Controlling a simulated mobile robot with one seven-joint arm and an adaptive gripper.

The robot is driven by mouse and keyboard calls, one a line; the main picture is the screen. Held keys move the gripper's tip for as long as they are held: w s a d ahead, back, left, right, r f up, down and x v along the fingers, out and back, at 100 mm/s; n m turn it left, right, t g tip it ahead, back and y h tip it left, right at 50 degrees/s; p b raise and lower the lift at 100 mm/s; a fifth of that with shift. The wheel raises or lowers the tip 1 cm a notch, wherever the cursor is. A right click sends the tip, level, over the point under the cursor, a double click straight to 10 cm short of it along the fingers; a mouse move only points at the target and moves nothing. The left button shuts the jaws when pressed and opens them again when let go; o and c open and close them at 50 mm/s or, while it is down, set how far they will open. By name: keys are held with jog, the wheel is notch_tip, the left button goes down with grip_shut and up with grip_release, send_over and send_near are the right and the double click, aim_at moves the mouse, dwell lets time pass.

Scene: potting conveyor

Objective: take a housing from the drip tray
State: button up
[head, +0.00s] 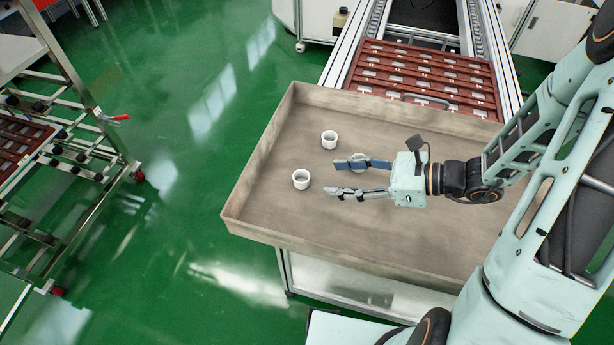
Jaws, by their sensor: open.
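The drip tray (262,138) is a wide, shallow, grey-beige tray with raised walls. Two small white cup-shaped housings stand upright in its left part: the far housing (329,140) and the near housing (301,179). My gripper (328,179) reaches in from the right, over the tray, with its fingers pointing left. Its fingers are apart, with nothing seen held between them. In the picture, the near housing is just left of the fingertips, apart from them. A pale rounded shape behind the upper finger is partly hidden; I cannot tell what it is.
Behind the tray, a conveyor (345,50) carries a reddish-brown slotted pallet (425,75). A metal rack (75,90) with a similar brown tray (18,142) stands at the left. Green floor (190,200) lies open between the rack and the drip tray.

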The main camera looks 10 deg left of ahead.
aim_at(295, 177)
jog(key=b+x, duration=0.1)
jog(key=x, duration=0.7)
jog(key=shift+w+a+f, duration=0.1)
jog(key=shift+a+f, duration=0.1)
jog(key=shift+a, duration=0.1)
jog(key=c, duration=0.9)
